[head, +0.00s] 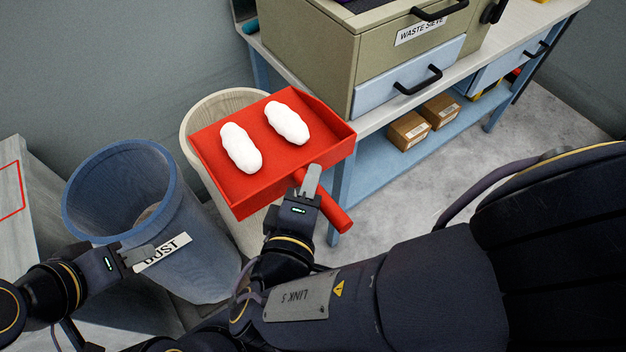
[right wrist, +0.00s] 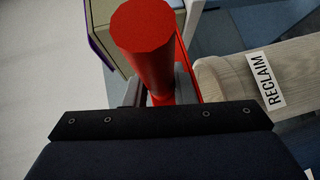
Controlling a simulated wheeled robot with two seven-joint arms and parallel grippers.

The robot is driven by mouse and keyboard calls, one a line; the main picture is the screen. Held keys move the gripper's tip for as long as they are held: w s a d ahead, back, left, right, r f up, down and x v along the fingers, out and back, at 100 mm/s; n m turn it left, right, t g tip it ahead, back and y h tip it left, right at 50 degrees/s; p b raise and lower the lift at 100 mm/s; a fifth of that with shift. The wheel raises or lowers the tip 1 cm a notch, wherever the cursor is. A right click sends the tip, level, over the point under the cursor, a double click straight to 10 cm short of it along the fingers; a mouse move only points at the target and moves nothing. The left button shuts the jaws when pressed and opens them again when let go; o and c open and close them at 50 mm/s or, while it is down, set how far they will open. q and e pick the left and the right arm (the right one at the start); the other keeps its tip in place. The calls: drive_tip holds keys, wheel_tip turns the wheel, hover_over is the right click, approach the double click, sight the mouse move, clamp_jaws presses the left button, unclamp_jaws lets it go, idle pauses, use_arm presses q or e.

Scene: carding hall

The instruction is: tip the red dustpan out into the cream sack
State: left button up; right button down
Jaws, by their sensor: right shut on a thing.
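The red dustpan (head: 268,188) is held roughly level, with two white oblong lumps (head: 241,148) (head: 287,123) lying on it. My right gripper (head: 311,182) is shut on the dustpan's red handle, which also fills the upper middle of the right wrist view (right wrist: 145,45). The cream sack (head: 213,103) stands below and behind the dustpan, which hides most of its mouth. In the right wrist view the sack (right wrist: 226,78) carries a RECLAIM label. My left gripper (head: 138,257) is in front of the blue bin, apart from the dustpan; its finger gap is unclear.
A blue bin (head: 78,190) labelled DUST stands left of the sack. A workbench (head: 380,118) with a WASTE SIEVE cabinet (head: 310,50) stands close on the right. Two cardboard boxes (head: 408,131) (head: 440,110) sit on its lower shelf. A grey surface (head: 20,235) is at far left.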

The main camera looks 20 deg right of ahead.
drive_tip(key=shift+w+a+r+n+g+p, duration=0.35)
drive_tip(key=shift+w+r+g+p, duration=0.45)
drive_tip(key=shift+p, duration=0.75)
drive_tip(key=shift+w+a+r+n+g+p, duration=0.25)
drive_tip(key=shift+w+r+n+p, duration=0.3)
drive_tip(key=shift+w+p, duration=0.75)
drive_tip(key=shift+w+a+r+n+g+p, duration=0.3)
drive_tip(key=shift+w+r+g+p, duration=0.35)
drive_tip(key=shift+p, duration=1.15)
drive_tip(key=w+a+r+n+g+p, duration=0.1)
drive_tip(key=w+a+r+g+p, duration=0.1)
drive_tip(key=w+p, duration=0.3)
drive_tip(key=w+a+r+n+g+p, duration=0.1)
drive_tip(key=w+r+n+g+p, duration=0.1)
drive_tip(key=w, duration=0.4)
drive_tip(key=shift+w+a+r+g+p, duration=0.25)
drive_tip(key=shift+a+r+g+p, duration=0.35)
drive_tip(key=shift+p, duration=0.8)
drive_tip(key=shift+d+r, duration=0.1)
drive_tip(key=shift+d, duration=0.1)
drive_tip(key=shift+d, duration=0.1)
